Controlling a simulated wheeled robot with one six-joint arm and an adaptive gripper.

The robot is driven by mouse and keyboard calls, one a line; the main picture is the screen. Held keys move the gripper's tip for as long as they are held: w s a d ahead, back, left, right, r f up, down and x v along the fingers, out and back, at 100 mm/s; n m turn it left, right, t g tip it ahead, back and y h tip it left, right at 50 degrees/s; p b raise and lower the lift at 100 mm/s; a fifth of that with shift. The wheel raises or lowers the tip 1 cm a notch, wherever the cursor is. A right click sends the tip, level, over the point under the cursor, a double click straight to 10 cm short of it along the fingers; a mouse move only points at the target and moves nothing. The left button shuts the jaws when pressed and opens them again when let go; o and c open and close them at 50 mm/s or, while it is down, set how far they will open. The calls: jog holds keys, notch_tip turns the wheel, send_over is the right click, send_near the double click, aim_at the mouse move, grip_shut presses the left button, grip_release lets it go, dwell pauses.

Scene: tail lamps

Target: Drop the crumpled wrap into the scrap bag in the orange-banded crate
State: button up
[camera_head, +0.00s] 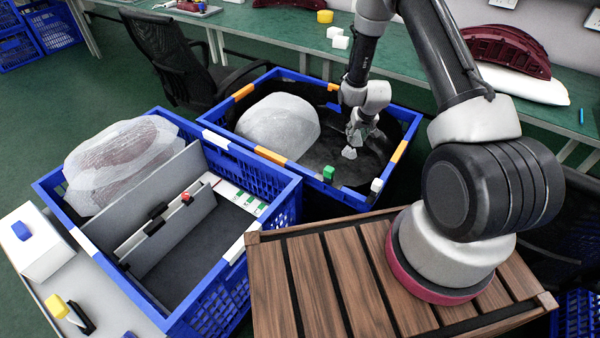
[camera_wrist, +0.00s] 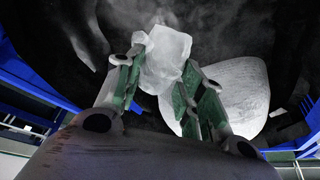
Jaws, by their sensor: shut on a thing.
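My gripper (camera_head: 358,135) is shut on the crumpled wrap (camera_head: 349,153), a small whitish lump. In the wrist view the wrap (camera_wrist: 168,55) sits between the green finger pads of the gripper (camera_wrist: 160,82). The gripper points down over the right half of the orange-banded crate (camera_head: 270,155), a blue crate with orange and white patches on its rim. The black scrap bag (camera_head: 335,172) lines this crate, and the wrap is above or just inside its mouth; I cannot tell how high. A large pale rounded bundle (camera_head: 278,125) lies in the bag's left half.
A blue crate with grey dividers (camera_head: 292,190) and a wrapped lamp (camera_head: 122,160) stands at the left. A slatted wooden top (camera_head: 325,280) lies in front. A green bench (camera_head: 290,30) runs behind, with a dark red lamp (camera_head: 505,48). An office chair (camera_head: 165,55) stands back left.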

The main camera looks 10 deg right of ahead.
jog(key=shift+f, duration=0.6)
jog(key=o, duration=0.9)
jog(key=shift+c, duration=0.2)
jog(key=v, duration=1.2)
